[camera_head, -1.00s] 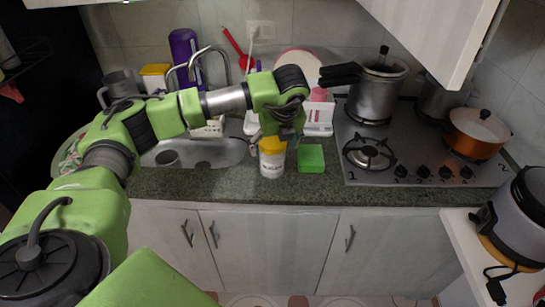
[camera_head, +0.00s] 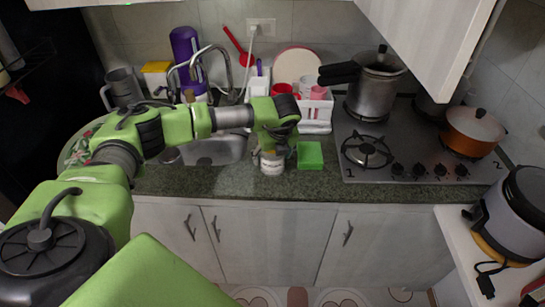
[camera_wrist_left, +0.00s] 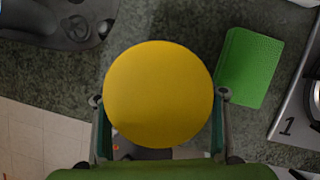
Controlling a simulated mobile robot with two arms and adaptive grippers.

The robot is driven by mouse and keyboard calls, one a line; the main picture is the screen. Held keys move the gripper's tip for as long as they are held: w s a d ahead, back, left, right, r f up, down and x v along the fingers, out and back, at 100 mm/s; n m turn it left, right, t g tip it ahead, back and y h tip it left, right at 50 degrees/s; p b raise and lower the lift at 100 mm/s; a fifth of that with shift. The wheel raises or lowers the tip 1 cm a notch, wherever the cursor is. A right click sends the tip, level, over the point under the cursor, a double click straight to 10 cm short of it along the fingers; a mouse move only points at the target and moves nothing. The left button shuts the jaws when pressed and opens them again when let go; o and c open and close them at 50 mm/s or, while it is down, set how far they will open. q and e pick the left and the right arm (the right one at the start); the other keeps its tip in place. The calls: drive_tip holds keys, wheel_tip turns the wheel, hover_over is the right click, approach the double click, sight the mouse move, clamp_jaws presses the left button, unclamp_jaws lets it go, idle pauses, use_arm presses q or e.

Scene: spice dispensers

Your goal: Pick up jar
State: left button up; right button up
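A white jar (camera_head: 272,167) stands upright on the dark green counter, left of a green sponge (camera_head: 310,155). Its round yellow lid (camera_wrist_left: 158,95) fills the middle of the left wrist view. My left gripper (camera_head: 272,150) points down over the jar from above and hides most of its upper part. In the left wrist view its two fingers stand on either side of the lid, with narrow gaps showing beside it. The fingers look open; I see no clear grip. My right gripper is not in view.
The sink (camera_head: 215,150) lies to the left, partly behind my left arm. A gas stove (camera_head: 410,165) with a pressure cooker (camera_head: 373,90) and orange pot (camera_head: 472,128) is to the right. A white rack (camera_head: 317,112) with cups stands behind the jar.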

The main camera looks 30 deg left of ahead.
use_arm(q)
drive_tip(key=c, duration=1.2)
drive_tip(key=shift+w, duration=0.1)
drive_tip(key=shift+r, duration=0.15)
